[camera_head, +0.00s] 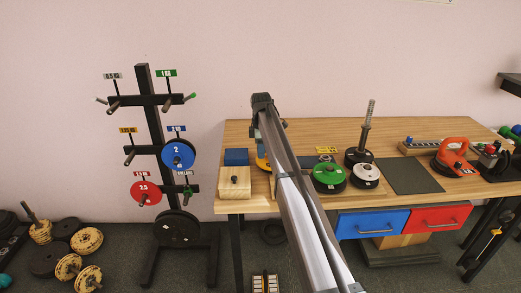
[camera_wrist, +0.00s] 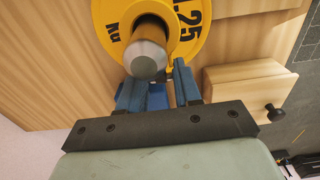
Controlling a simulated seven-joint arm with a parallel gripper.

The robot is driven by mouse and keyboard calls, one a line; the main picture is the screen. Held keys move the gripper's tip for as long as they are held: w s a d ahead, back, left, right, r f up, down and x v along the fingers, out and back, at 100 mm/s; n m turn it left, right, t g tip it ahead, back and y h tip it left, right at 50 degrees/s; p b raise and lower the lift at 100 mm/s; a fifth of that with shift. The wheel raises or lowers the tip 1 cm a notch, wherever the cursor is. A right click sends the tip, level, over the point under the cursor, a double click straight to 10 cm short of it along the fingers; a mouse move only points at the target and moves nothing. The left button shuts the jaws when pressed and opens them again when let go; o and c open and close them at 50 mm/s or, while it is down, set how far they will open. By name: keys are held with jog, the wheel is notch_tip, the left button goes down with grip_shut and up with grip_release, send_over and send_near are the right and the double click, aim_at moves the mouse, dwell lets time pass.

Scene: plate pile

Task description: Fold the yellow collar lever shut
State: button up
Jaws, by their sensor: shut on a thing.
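In the wrist view a yellow 1.25 KG plate (camera_wrist: 110,12) sits around a silver bar end (camera_wrist: 150,56). The blue fingers of my gripper (camera_wrist: 158,86) are just below the bar end, one on each side of its line. In the head view the plate (camera_head: 262,164) shows as a yellow patch, mostly behind my arm.
A wooden block with a black knob (camera_wrist: 240,88) stands close on the right in the wrist view. Green (camera_head: 328,171) and white-topped (camera_head: 365,170) plates lie on the wooden table (camera_head: 450,190). A plate tree (camera_head: 147,110) stands left.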

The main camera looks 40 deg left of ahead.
jog(key=shift+w+d+f, duration=0.2)
jog(key=shift+w+d, duration=0.35)
jog(key=shift+c, duration=0.2)
dwell(1.2)
jog(key=o, duration=0.8)
jog(key=shift+c, duration=0.2)
jog(key=shift+s+r, duration=0.1)
notch_tip(320, 180, up, 14)
jog(key=shift+f, duration=0.2)
